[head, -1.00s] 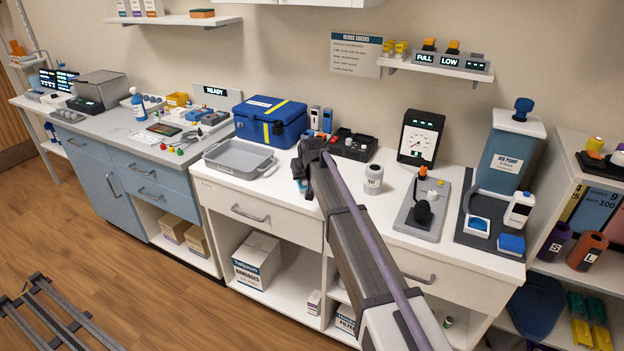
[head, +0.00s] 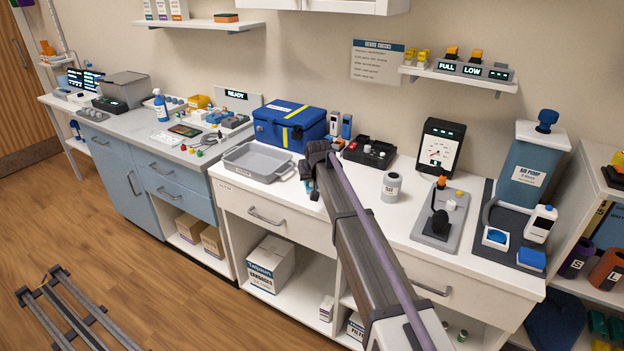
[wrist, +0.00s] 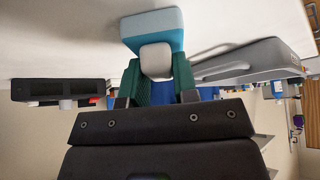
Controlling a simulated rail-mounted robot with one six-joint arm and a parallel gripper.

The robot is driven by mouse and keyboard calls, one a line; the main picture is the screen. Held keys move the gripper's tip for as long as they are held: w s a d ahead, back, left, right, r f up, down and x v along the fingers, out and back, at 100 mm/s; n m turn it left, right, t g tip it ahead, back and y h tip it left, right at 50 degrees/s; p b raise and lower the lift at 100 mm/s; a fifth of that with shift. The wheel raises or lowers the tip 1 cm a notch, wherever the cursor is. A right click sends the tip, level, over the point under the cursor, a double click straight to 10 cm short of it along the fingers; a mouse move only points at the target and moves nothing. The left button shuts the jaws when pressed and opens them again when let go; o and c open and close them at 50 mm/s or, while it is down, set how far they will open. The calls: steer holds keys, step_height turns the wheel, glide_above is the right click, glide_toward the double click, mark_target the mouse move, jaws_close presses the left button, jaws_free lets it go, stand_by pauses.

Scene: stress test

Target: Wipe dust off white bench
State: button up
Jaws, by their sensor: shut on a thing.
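The white bench (head: 330,200) has a bare strip of top around my gripper. My gripper (wrist: 160,80), with green finger pads, is shut on the white grip of a blue wiping block (wrist: 152,25). In the wrist view, which looks upside down, the block's far face lies against the white surface; I cannot tell whether it presses on it. In the head view my gripper (head: 312,178) is low over the bench, between the grey tray and the jar, and mostly hides the block. No dust is clear enough to make out.
A grey tray (head: 257,160) is left of my gripper and a blue case (head: 290,124) is behind it. A black box with knobs (head: 370,151) and a grey-white jar (head: 391,187) are to its right. A gauge stand (head: 439,145) and pump (head: 532,165) stand farther right.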

steer(key=shift+s+d+r, duration=0.1)
steer(key=shift+s+d, duration=0.45)
steer(key=shift+d, duration=0.6)
steer(key=shift+s+d+f, duration=0.1)
steer(key=shift+s+d, duration=0.45)
steer(key=shift+d, duration=0.6)
steer(key=shift+s+d+r, duration=0.1)
steer(key=shift+s+d, duration=0.45)
steer(key=shift+d, duration=0.6)
steer(key=shift+s+d, duration=0.5)
steer(key=shift+d, duration=0.35)
steer(key=shift+s+d, duration=0.45)
steer(key=shift+d, duration=0.35)
steer(key=shift+w, duration=0.1)
steer(key=a, duration=0.1)
steer(key=w+a, duration=0.1)
steer(key=a, duration=0.1)
steer(key=shift+w, duration=0.25)
steer(key=shift+w+a, duration=0.6)
steer(key=shift+a, duration=0.6)
steer(key=shift+w+a, duration=0.65)
steer(key=shift+a, duration=0.55)
steer(key=shift+w+a, duration=0.6)
steer(key=shift+a, duration=0.6)
step_height(320, 180, up, 6)
steer(key=p, duration=0.6)
